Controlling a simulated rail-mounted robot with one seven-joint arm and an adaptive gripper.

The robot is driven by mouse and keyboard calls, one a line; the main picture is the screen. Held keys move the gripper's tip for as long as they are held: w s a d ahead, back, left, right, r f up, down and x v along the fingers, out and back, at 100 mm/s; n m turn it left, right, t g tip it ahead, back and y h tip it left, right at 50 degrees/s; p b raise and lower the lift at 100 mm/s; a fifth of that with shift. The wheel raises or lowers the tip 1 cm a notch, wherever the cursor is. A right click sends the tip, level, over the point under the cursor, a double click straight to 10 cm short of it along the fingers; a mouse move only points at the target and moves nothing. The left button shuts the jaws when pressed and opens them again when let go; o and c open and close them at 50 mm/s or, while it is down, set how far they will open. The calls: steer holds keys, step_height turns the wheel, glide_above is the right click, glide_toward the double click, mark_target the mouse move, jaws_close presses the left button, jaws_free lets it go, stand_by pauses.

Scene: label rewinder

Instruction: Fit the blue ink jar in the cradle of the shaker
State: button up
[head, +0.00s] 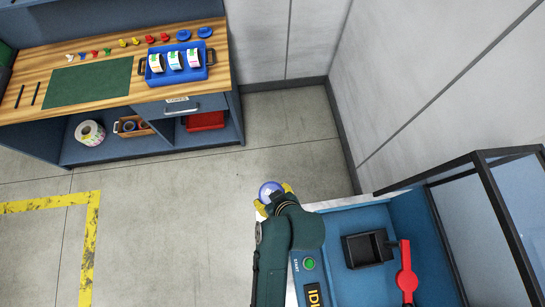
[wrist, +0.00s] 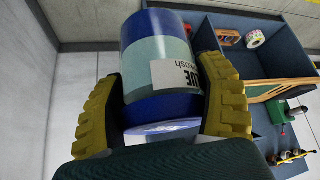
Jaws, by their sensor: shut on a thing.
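The blue ink jar (wrist: 150,55) is held between the yellow fingers of my gripper (wrist: 163,105). It has blue ends, a pale teal middle and a white label with partial lettering. In the head view the jar (head: 269,189) shows at my gripper (head: 274,198), just left of the shaker's upper left corner, apart from the cradle. The shaker (head: 405,207) is a blue machine at the lower right. Its cradle appears to be the black open holder (head: 368,249), which looks empty. A red lever (head: 405,272) stands right of it. My arm hides part of the shaker's left side.
A dark-framed clear guard (head: 500,190) rises at the shaker's right. A green start button (head: 310,264) and a display (head: 314,295) are on its left. A workbench (head: 215,88) with a blue tray (head: 150,77) of rolls stands at the upper left. The floor between is clear.

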steer(key=s+d+r+m+h+p, duration=0.15)
steer(key=s+d, duration=0.25)
steer(key=d, duration=0.6)
steer(key=s+d+r+m+t+p, duration=0.1)
steer(key=s+d+r+m, duration=0.15)
steer(key=s+d, duration=0.45)
steer(key=s+d+r+m+h+p, duration=0.1)
steer(key=s+d+r+p, duration=0.1)
steer(key=d, duration=1)
steer(key=f+b, duration=0.4)
steer(key=b, duration=0.1)
steer(key=f+b, duration=0.3)
steer(key=shift+s+a, duration=0.1)
steer(key=shift+a, duration=0.15)
steer(key=shift+f+b, duration=0.35)
steer(key=shift+f, duration=0.65)
steer(key=shift+f, duration=0.25)
steer(key=o, duration=1.2)
